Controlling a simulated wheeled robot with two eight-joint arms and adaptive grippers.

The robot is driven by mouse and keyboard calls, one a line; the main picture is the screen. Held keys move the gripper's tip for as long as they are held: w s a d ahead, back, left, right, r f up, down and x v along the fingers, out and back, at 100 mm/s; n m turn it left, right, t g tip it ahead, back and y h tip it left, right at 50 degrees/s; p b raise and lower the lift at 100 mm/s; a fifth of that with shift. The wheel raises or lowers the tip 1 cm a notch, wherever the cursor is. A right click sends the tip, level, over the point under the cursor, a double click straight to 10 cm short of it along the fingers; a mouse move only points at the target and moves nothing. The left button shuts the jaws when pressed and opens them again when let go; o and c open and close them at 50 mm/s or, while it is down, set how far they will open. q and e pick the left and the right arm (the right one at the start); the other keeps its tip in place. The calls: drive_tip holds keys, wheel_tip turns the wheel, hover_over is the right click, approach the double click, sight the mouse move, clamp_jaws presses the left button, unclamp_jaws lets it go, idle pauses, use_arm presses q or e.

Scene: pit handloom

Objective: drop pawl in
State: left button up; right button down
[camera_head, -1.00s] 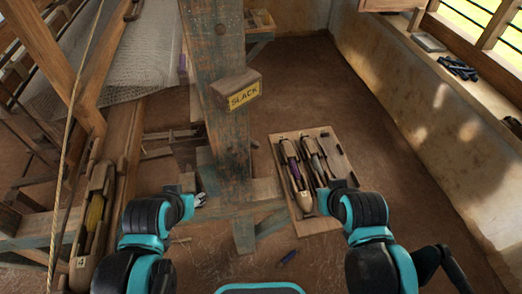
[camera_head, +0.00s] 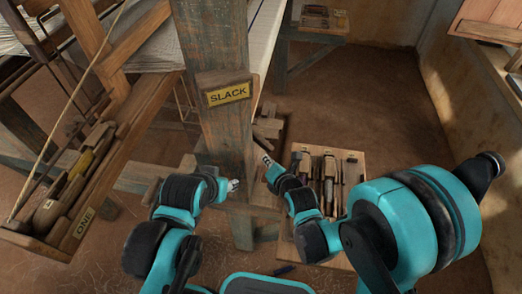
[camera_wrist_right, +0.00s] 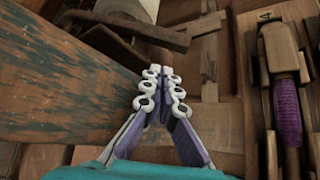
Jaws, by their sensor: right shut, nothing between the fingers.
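In the right wrist view, a dark brown bar (camera_wrist_right: 125,30), which may be the pawl, lies just beyond my right fingertips, below a pale roll (camera_wrist_right: 128,9). I cannot tell whether it is engaged with anything. My right gripper (camera_wrist_right: 160,72) is shut and empty, with its fingertips close to the bar; contact is unclear. In the head view, the right gripper (camera_head: 266,161) is just right of the post marked SLACK (camera_head: 228,94). My left gripper (camera_head: 233,186) is low at the front of that post; its jaws are too small to read.
A wooden tray (camera_head: 285,225) of shuttles sits on the floor at the right; a purple-wound shuttle (camera_wrist_right: 288,110) shows in the wrist view. A box marked ONE (camera_head: 84,222) holds shuttles at the left. The loom's white cloth (camera_head: 262,35) is behind the post. Floor (camera_head: 375,115) at the right is clear.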

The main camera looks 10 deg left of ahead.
use_arm(q)
wheel_tip(320, 180, down, 3)
drive_tip(key=b, duration=0.3)
drive_tip(key=shift+a+f, duration=0.1)
drive_tip(key=shift+f, duration=0.1)
use_arm(e)
drive_tip(key=x, duration=1)
drive_tip(key=shift+a, duration=0.2)
drive_tip(key=shift+s, duration=0.1)
